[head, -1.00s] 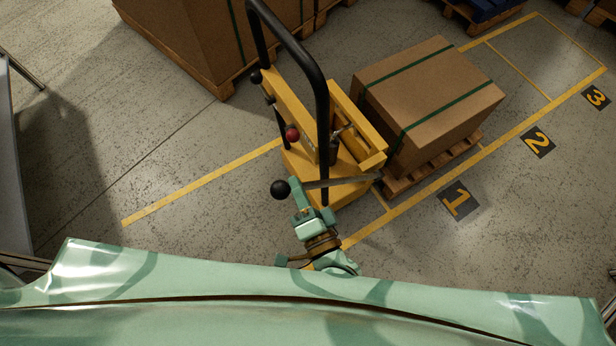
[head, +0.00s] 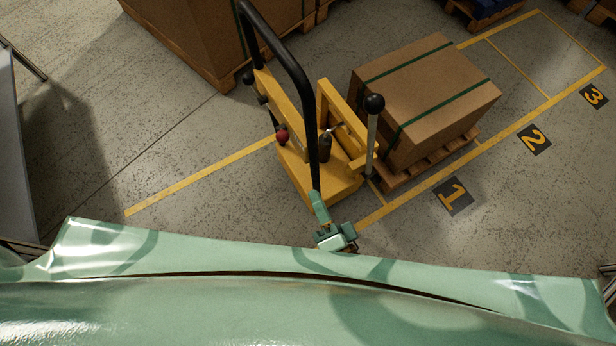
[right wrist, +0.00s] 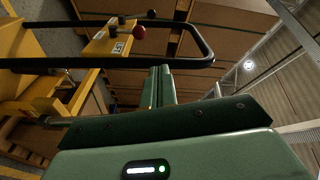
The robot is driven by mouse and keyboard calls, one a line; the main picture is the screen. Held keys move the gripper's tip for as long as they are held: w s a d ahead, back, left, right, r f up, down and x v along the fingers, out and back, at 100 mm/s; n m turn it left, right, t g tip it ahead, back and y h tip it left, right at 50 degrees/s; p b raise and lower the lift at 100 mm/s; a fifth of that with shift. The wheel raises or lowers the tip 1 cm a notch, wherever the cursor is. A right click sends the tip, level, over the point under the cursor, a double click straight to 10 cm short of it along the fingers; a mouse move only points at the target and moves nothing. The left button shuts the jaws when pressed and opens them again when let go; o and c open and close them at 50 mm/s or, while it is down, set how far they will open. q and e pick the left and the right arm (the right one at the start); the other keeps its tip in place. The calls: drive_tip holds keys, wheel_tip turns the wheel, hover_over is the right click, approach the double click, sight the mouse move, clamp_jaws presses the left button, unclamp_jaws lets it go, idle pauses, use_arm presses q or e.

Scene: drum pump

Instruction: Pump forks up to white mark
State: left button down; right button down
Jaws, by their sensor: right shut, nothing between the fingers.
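The yellow stacker (head: 320,175) stands in the middle of the head view, with a black loop handle (head: 290,62) rising from it. Its pump lever (head: 372,140), a grey rod with a black ball knob (head: 374,104), stands nearly upright on its right side. A red knob (head: 282,138) is on the yellow body; it also shows in the right wrist view (right wrist: 138,33). My right gripper (head: 316,198) is below the stacker, shut and empty, apart from the lever knob. The forks and a white mark cannot be made out. My left gripper is not in view.
A strapped carton (head: 430,95) sits on a wooden pallet (head: 432,165) right of the stacker. Floor plates 1 (head: 453,196), 2 (head: 534,140) and 3 (head: 593,96) lie along yellow lines. A large carton (head: 195,40) stands behind.

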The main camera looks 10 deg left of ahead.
drive_tip(key=v, duration=0.3)
drive_tip(key=shift+w+d, duration=0.15)
idle(0.4)
